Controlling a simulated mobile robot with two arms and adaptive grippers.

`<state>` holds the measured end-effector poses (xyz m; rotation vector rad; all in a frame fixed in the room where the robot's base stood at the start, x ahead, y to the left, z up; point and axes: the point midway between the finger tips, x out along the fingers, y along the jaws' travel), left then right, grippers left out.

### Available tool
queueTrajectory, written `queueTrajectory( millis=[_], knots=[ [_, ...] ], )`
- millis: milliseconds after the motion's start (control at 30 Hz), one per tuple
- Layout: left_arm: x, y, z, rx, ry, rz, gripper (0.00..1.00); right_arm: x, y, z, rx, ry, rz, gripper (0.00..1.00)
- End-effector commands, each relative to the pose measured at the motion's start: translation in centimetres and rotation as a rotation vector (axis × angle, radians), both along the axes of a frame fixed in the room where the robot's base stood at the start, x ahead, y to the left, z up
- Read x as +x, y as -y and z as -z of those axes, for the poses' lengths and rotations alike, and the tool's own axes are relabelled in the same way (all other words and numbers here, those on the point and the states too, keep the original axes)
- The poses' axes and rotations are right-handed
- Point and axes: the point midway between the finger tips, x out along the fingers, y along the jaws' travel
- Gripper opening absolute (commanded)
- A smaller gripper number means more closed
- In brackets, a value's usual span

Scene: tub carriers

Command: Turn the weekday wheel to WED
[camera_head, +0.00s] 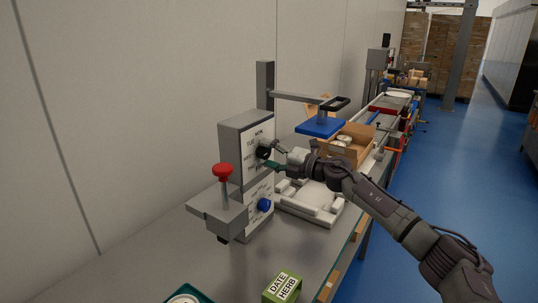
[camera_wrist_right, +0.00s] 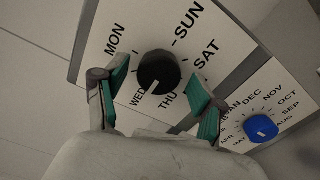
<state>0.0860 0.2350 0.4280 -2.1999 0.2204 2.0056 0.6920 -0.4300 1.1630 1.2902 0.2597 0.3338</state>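The weekday wheel is a black round knob (camera_wrist_right: 159,72) on a white dial plate (camera_wrist_right: 130,30) with day names around it. In the right wrist view its white mark points downward, roughly between the WED and THU labels; I cannot tell exactly which it meets. My right gripper (camera_wrist_right: 160,75) is open, with teal-padded fingers on both sides of the knob and a visible gap to it. In the head view the right gripper (camera_head: 272,154) is at the front of the grey machine (camera_head: 231,133), close to the black knob (camera_head: 263,149). My left gripper is not in view.
A blue month knob (camera_head: 264,205) sits below the weekday wheel. A red-topped lever (camera_head: 223,171) stands at the machine's left. A white tray (camera_head: 318,212), a blue plate (camera_head: 320,128) and a cardboard box (camera_head: 353,138) are to the right. A green DATE HERB box (camera_head: 282,287) stands in front.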

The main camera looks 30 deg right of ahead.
Motion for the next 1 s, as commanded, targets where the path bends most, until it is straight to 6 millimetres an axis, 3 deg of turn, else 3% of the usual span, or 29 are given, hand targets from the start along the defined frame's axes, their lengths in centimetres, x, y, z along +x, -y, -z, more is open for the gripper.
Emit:
queueTrajectory(
  millis=[333, 700, 1000],
  knots=[
    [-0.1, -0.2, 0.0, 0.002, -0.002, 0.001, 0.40, -0.9, 0.4, 0.0, 0.001, 0.000, 0.002, 0.69],
    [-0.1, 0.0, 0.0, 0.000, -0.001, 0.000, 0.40, -6.4, 2.7, 0.2, -0.001, -0.004, 0.001, 0.69],
    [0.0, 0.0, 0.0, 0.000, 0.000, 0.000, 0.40, -9.7, 4.0, 0.2, 0.001, -0.003, 0.001, 0.69]
  ],
)
